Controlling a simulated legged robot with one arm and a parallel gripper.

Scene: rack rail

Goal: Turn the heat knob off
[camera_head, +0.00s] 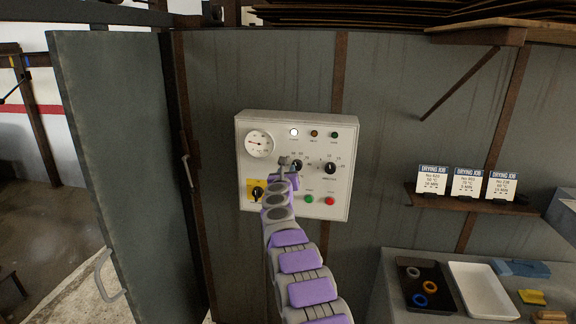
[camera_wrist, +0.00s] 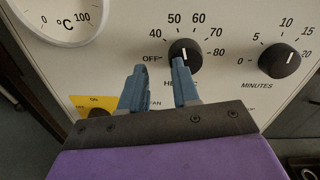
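The heat knob (camera_wrist: 186,52) is a round black knob with a white mark, on the white control panel (camera_head: 250,140). Its scale runs from OFF at the left through 40 to 80. The white mark points roughly up, between 50 and 60. My gripper (camera_wrist: 159,66) is in front of the panel with its two blue fingers apart and nothing between them. The right finger overlaps the lower edge of the knob in the wrist view; the left finger is left of it, below OFF. I cannot tell whether the right finger touches. My arm partly hides the panel in the head view.
The minutes knob (camera_wrist: 279,58) is close on the right. A temperature gauge (camera_head: 259,144) is at upper left, a yellow-backed switch (camera_head: 257,191) below it. Green (camera_head: 309,198) and red (camera_head: 330,201) buttons are low on the panel. An open cabinet door (camera_head: 120,150) stands at left.

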